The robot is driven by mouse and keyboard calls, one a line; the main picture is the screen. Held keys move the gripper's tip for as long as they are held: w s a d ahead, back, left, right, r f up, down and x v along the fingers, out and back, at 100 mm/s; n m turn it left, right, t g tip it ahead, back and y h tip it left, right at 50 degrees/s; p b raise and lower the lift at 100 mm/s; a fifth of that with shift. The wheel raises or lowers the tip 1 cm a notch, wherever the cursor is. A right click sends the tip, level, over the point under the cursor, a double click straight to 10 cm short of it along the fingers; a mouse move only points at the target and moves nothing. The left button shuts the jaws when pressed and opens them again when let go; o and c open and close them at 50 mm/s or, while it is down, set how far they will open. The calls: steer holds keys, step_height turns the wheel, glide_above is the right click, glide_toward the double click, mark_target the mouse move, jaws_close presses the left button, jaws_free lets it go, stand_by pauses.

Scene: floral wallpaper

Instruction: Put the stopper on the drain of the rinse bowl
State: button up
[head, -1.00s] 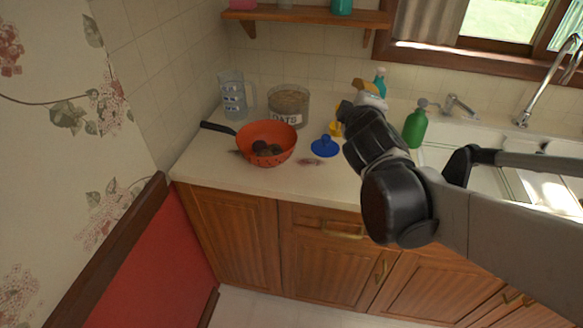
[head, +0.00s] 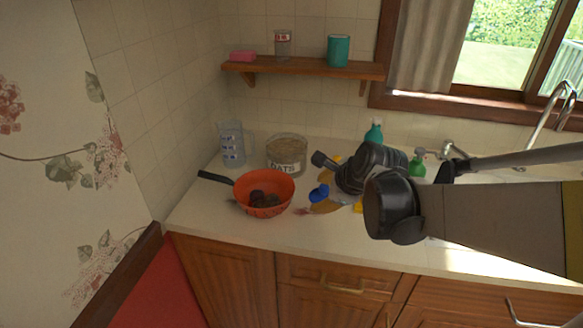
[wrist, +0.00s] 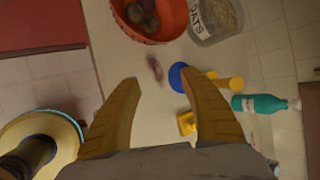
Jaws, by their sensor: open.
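The blue stopper (head: 319,192) lies on the counter to the right of the orange colander, partly covered by my gripper in the head view. In the wrist view the stopper (wrist: 177,77) is a blue disc just beyond the right fingertip, partly covered by that finger.
The orange colander (head: 279,203) holds dark round items. The oats jar (head: 287,168) and clear jug (head: 232,145) stand behind it. Yellow items (wrist: 187,123) and a teal bottle (wrist: 262,104) are right of the stopper. A faucet (head: 553,103) is at far right.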

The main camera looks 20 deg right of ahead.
mark_target(326, 187)
steer(key=w+d+f+m, duration=0.2)
steer(key=w+d+m, duration=0.1)
steer(key=w+d+f+m+b, duration=0.1)
steer(key=w+d+f+m, duration=0.1)
steer(key=f+m, duration=0.1)
steer(key=w+d+f+m, duration=0.2)
steer(key=w+d+m, duration=0.1)
steer(key=m, duration=0.2)
steer(key=shift+w+d+f+t+b, duration=0.15)
steer(key=shift+w+d+t+b, duration=0.15)
steer(key=shift+w+t+b, duration=0.1)
steer(key=b+x, duration=0.2)
steer(key=x, duration=0.4)
jaws_close()
